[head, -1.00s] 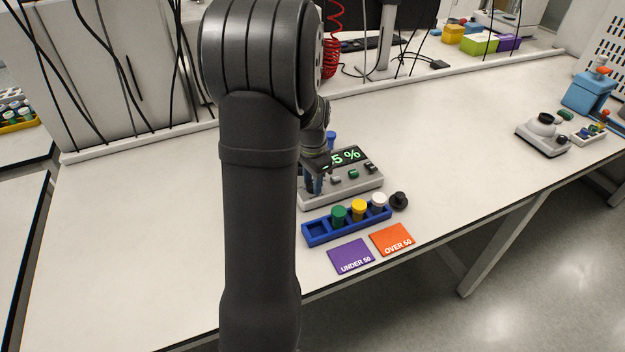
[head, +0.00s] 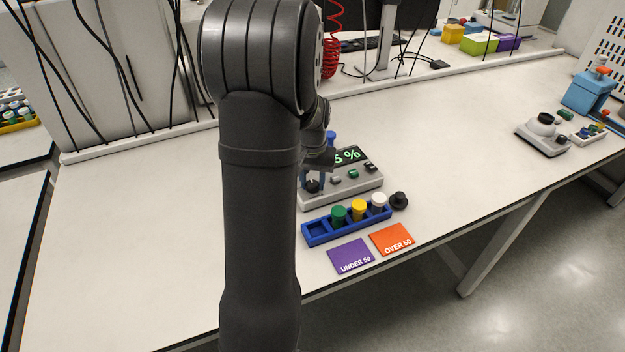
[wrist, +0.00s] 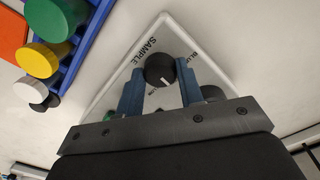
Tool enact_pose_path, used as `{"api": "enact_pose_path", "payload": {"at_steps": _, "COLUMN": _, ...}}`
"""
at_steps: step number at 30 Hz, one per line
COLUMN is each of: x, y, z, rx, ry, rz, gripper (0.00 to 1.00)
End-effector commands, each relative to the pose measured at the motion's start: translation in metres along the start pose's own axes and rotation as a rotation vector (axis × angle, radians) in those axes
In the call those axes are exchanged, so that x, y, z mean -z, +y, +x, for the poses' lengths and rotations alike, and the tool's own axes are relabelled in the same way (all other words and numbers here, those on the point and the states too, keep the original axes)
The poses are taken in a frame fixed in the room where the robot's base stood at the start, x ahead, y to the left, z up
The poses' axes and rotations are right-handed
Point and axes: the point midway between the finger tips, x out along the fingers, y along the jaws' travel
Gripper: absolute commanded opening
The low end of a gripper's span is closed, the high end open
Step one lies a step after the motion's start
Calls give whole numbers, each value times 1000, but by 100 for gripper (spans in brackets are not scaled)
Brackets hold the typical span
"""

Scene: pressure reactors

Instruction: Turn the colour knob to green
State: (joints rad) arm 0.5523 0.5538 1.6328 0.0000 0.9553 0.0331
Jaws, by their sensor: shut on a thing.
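The black round knob (wrist: 160,68) with a white pointer line sits on the pale instrument panel (wrist: 150,30). In the wrist view my gripper (wrist: 158,76) has its two blue fingers on either side of the knob, shut on it. The pointer line faces toward the gripper body in that view. "SAMPLE" and a partly hidden "BLU…" are printed on the panel; I cannot make out a green mark. In the head view the knob (head: 312,186) is at the front left of the instrument (head: 345,190), partly behind my arm, between the fingers of my gripper (head: 313,177).
A blue rack (head: 318,240) holding green, yellow and white-capped vials stands in front of the instrument. Purple (head: 351,257) and orange (head: 392,239) cards lie at the table edge.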

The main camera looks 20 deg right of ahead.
Motion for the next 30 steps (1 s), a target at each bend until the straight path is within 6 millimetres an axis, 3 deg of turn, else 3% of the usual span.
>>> {"api": "enact_pose_path", "payload": {"at_steps": 10, "x": 0, "y": 0, "z": -1, "rx": 0, "ry": 2, "rz": -105, "gripper": 11}}
{"api": "enact_pose_path", "payload": {"at_steps": 24, "x": 1, "y": 0, "z": -1, "rx": 0, "ry": 2, "rz": -115, "gripper": 11}}
{"api": "enact_pose_path", "payload": {"at_steps": 25, "x": 1, "y": 0, "z": -1, "rx": 0, "ry": 2, "rz": -115, "gripper": 40}}
{"api": "enact_pose_path", "payload": {"at_steps": 27, "x": 0, "y": 0, "z": -1, "rx": 0, "ry": 2, "rz": -115, "gripper": 54}}
{"api": "enact_pose_path", "payload": {"at_steps": 30, "x": 0, "y": 0, "z": -1, "rx": 0, "ry": 1, "rz": -114, "gripper": 56}}
